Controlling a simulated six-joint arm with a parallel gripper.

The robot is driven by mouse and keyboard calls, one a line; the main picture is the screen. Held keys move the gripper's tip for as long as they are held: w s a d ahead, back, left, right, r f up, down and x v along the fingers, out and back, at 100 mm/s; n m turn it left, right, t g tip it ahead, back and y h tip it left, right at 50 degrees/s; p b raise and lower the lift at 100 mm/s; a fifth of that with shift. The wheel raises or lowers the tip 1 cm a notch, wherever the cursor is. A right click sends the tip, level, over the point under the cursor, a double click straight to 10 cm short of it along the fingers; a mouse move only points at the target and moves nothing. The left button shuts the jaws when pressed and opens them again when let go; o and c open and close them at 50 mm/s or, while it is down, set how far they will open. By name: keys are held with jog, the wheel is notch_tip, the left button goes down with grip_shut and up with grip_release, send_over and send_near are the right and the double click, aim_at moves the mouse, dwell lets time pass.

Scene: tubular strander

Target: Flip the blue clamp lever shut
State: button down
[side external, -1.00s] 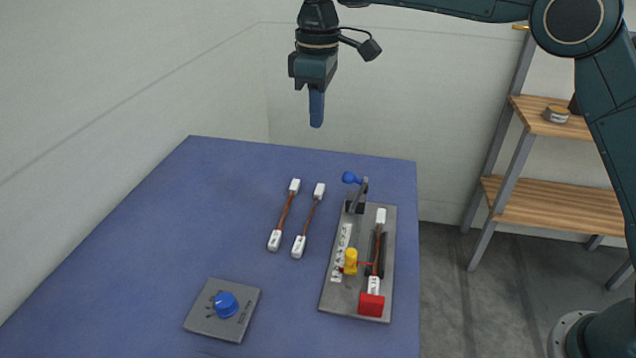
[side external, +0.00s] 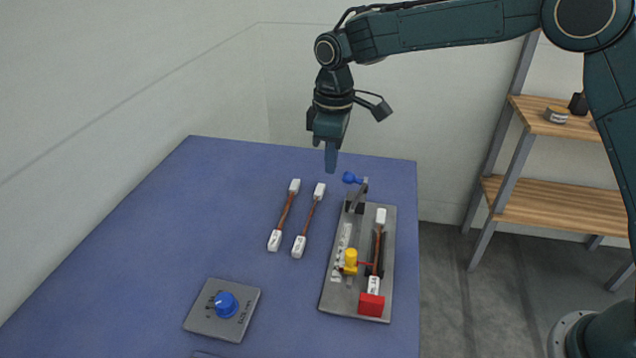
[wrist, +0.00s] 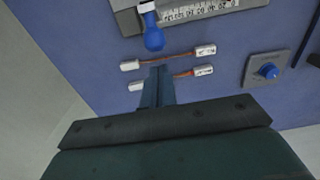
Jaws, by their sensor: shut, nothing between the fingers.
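The blue clamp lever (side external: 352,178) has a rounded blue knob on a grey arm. It stands up at the back end of the grey fixture plate (side external: 345,296). In the wrist view the blue knob (wrist: 154,36) shows ahead of the fingers, at the plate's edge. My gripper (side external: 331,171) is shut and empty. It points down over the back of the table, just left of the blue knob in the side view and apart from it. The closed fingers also show in the wrist view (wrist: 158,72).
Two wire pieces with white end blocks (side external: 286,215) (side external: 309,220) lie left of the plate. The plate carries a yellow part (side external: 350,260), a red block (side external: 371,304) and another wire piece. A grey box with a blue dial (side external: 225,304) sits at front left. The left tabletop is clear.

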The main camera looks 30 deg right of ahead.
jog(key=shift+s+d+f, duration=0.1)
jog(key=shift+s+d, duration=0.25)
